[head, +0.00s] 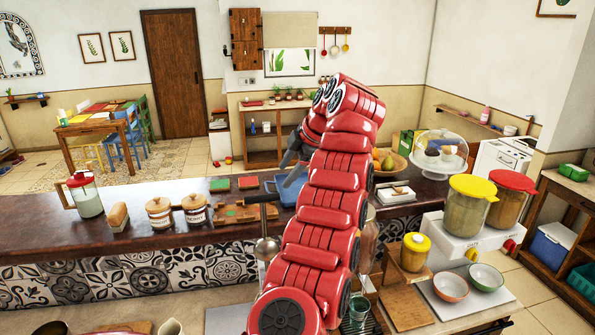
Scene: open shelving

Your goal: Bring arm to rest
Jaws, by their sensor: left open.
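My red left arm (328,200) rises from the bottom middle of the head view and bends over near the top, above the dark counter. My left gripper (289,160) is the dark part to the left of the arm's upper end. It is open, and I see nothing between its fingers. It shows small and partly behind the arm, over a blue container (287,188) on the counter. I cannot tell its height above that container. My right gripper is not in view.
The dark counter (150,226) bears a jug (86,197), lidded jars (196,209) and a glass-domed stand (440,151). Two large drink dispensers (468,205), a yellow-lidded jar (415,252) and bowls (450,287) stand to the arm's right. The air left of the arm looks clear.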

